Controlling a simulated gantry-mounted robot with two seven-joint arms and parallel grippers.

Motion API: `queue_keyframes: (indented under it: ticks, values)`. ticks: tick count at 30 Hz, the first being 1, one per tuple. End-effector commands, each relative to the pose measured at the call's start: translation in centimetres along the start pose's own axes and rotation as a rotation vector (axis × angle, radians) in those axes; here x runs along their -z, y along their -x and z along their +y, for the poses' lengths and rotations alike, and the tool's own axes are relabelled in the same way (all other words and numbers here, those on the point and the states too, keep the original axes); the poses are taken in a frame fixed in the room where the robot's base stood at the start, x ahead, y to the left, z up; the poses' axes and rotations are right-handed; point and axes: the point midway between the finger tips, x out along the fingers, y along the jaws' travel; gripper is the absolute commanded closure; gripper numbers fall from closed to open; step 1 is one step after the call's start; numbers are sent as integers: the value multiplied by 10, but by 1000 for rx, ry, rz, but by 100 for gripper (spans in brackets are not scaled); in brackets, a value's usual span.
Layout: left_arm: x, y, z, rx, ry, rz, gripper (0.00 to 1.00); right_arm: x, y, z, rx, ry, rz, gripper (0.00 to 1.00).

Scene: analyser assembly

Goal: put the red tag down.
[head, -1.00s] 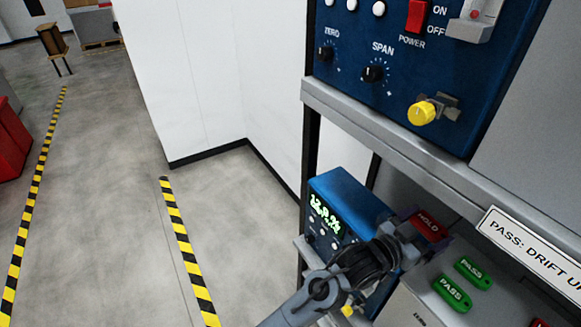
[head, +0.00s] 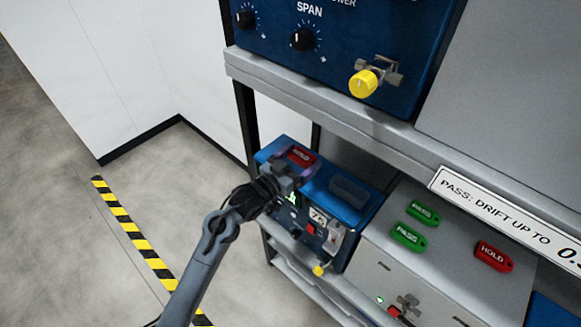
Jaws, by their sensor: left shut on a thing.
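A red tag marked HOLD (head: 302,154) is in my left gripper (head: 296,168), which is shut on it. The gripper and tag are over the left part of the top of the blue analyser (head: 352,208) on the lower shelf. I cannot tell whether the tag touches that top. A second red HOLD tag (head: 493,256) lies on the grey box (head: 455,285) to the right. My right gripper is not in view.
Two green PASS tags (head: 408,237) lie on the grey box. A dark raised block (head: 349,191) is on the blue analyser's top, right of the gripper. The upper shelf edge (head: 330,112) and the instrument with the yellow knob (head: 363,84) are above.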

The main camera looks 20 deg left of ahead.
Motion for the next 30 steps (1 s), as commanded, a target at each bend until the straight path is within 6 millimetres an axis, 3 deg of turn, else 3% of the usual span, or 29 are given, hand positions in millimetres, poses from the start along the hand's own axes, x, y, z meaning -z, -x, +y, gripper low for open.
queue_keyframes:
  ticks: [3,8,14,21,30]
  values:
    - [-9,3,-16,0,-1,-1,37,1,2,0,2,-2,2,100]
    - [-15,4,-25,0,0,1,37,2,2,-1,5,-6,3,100]
    - [-25,5,-26,-1,2,-1,37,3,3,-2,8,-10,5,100]
    - [-53,5,-26,1,1,0,37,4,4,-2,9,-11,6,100]
    - [-56,5,-26,1,0,0,37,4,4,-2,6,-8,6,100]
